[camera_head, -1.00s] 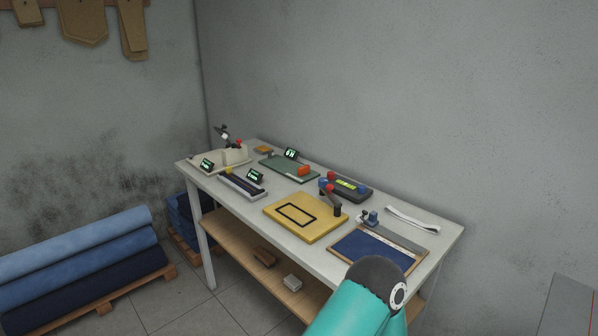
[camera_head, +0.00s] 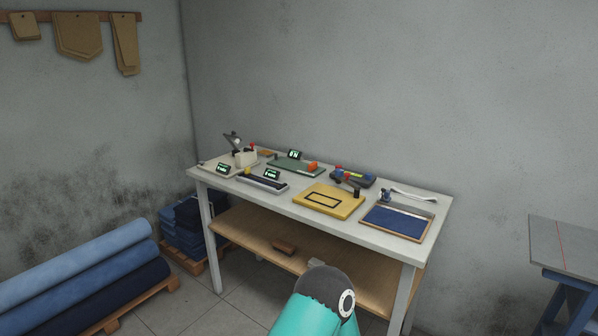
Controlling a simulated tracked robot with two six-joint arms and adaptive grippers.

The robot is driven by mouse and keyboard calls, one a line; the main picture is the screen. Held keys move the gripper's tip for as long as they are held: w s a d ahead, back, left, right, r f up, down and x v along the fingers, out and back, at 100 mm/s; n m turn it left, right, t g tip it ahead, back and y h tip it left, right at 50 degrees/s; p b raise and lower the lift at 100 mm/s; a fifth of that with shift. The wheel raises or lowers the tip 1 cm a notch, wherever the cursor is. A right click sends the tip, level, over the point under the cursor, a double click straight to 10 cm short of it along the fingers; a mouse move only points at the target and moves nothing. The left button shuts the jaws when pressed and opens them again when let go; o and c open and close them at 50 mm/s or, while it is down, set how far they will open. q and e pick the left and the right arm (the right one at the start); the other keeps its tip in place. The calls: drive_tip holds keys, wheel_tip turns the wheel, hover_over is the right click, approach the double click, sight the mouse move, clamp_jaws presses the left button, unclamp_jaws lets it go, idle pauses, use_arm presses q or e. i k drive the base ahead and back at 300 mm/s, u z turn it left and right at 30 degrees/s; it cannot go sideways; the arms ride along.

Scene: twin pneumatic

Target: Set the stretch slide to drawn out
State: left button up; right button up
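Several small devices stand on a white workbench (camera_head: 290,208). A slim pale unit with a dark bar (camera_head: 260,183) has a yellow knob at its left end and a small lit display (camera_head: 272,174). Behind it a green plate (camera_head: 290,169) carries an orange block (camera_head: 312,167) near its right end and another lit display (camera_head: 295,155). I cannot tell for sure which of these is the stretch slide, and its setting is too small to read. One of my teal arms shows at the bottom, in front of the bench. Neither gripper is in view.
A yellow board (camera_head: 328,212) with a black outline and a blue-filled tray (camera_head: 396,237) sit toward the right front. A beige device (camera_head: 216,169) stands at the left. A blue-legged table (camera_head: 565,245) stands at the right.

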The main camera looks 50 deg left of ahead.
sight(311, 167)
drive_tip(key=u, duration=0.25)
drive_tip(key=k, duration=0.25)
drive_tip(key=z, duration=0.9)
drive_tip(key=i, duration=0.1)
drive_tip(key=u, duration=2.4)
drive_tip(key=i, duration=0.95)
